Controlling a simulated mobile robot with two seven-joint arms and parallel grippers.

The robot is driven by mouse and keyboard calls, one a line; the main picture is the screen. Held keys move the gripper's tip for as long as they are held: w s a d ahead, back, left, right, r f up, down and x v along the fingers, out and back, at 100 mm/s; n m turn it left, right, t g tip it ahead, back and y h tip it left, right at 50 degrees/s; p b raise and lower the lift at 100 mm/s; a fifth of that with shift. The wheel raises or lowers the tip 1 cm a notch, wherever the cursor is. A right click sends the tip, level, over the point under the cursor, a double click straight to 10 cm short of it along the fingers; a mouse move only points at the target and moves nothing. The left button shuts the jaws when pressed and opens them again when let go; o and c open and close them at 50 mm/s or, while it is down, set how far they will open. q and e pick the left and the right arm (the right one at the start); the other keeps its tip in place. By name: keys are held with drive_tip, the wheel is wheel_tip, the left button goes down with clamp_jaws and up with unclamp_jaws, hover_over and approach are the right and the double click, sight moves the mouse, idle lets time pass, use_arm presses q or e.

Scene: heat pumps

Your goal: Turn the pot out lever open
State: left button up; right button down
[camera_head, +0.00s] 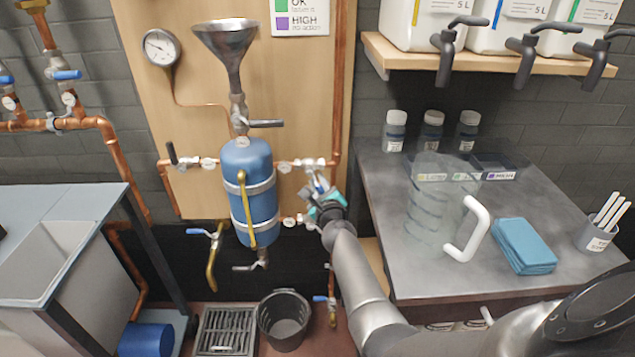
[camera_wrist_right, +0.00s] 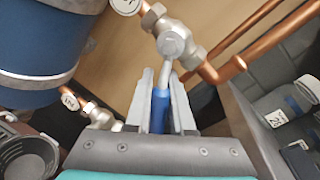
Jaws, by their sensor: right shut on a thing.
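The blue pot (camera_head: 236,165) hangs on the wooden board with a steel funnel (camera_head: 228,45) above it. A valve (camera_head: 312,163) sits on the copper pipe right of the pot; it also shows in the right wrist view (camera_wrist_right: 175,42). Its lever has a blue grip (camera_wrist_right: 160,108) and points down from the valve towards my gripper. My right gripper (camera_head: 320,190) is shut on this blue grip; in the right wrist view the fingers (camera_wrist_right: 162,100) lie on both sides of it. I cannot read a tag naming the lever. My left gripper is not in view.
Copper pipes run close around the valve, and a lower tagged valve (camera_wrist_right: 92,112) is near the gripper. A grey bench (camera_head: 400,275) stands at the right with a glass vessel and a blue cloth (camera_head: 524,246). A black bucket (camera_head: 284,325) stands on the floor below.

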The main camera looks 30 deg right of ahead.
drive_tip(key=shift+d+r, duration=0.1)
drive_tip(key=shift+r, duration=0.05)
drive_tip(key=c, duration=1)
unclamp_jaws()
drive_tip(key=shift+o, duration=1.1)
